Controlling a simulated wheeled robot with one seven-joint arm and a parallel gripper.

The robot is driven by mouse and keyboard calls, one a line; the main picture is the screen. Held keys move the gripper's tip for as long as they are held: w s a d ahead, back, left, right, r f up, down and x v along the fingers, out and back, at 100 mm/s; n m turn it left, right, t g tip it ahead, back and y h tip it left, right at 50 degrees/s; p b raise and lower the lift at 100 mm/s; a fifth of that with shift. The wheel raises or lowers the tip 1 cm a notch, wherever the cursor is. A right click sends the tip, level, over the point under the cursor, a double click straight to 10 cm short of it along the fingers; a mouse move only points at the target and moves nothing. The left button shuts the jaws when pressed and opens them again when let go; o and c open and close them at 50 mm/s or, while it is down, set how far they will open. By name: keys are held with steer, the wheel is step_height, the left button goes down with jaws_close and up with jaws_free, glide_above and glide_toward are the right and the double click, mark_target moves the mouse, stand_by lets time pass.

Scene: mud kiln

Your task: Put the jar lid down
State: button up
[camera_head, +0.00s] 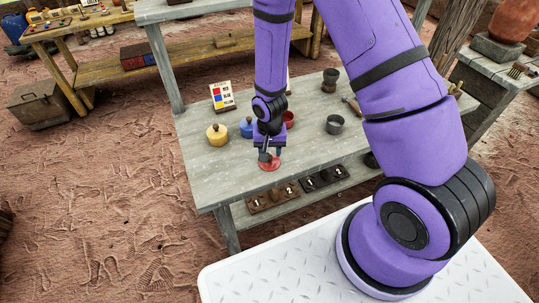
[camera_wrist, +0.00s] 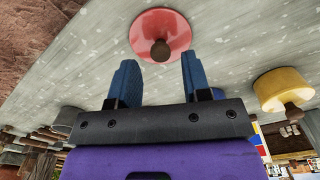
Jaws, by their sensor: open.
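The red jar lid (camera_head: 269,163) lies on the grey table (camera_head: 215,182), near its front edge. In the wrist view the lid (camera_wrist: 150,35) shows as a red disc with a dark brown knob. My gripper (camera_wrist: 155,75) is open, and its two blue fingers are apart with nothing between them. The lid is just beyond the fingertips and apart from them. In the head view my gripper (camera_head: 268,153) is low over the table beside the lid and partly hides it.
A yellow lidded jar (camera_head: 217,135), a blue jar (camera_head: 246,127) and a red jar (camera_head: 288,119) stand behind my gripper. A colour card (camera_head: 222,96) stands at the back left. A dark grey cup (camera_head: 334,124) is to the right. The table's front left is clear.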

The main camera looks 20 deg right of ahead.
steer(key=s+d+r+n+t, duration=0.1)
steer(key=s+d+r, duration=0.1)
steer(key=r, duration=1.3)
steer(key=s+d+r+n+t, duration=0.1)
steer(key=s+d+r+t, duration=0.1)
steer(key=r, duration=1.4)
steer(key=s+d+r+n+t, duration=0.2)
steer(key=s+d+r, duration=0.1)
steer(key=s+r, duration=1.1)
steer(key=s, duration=0.3)
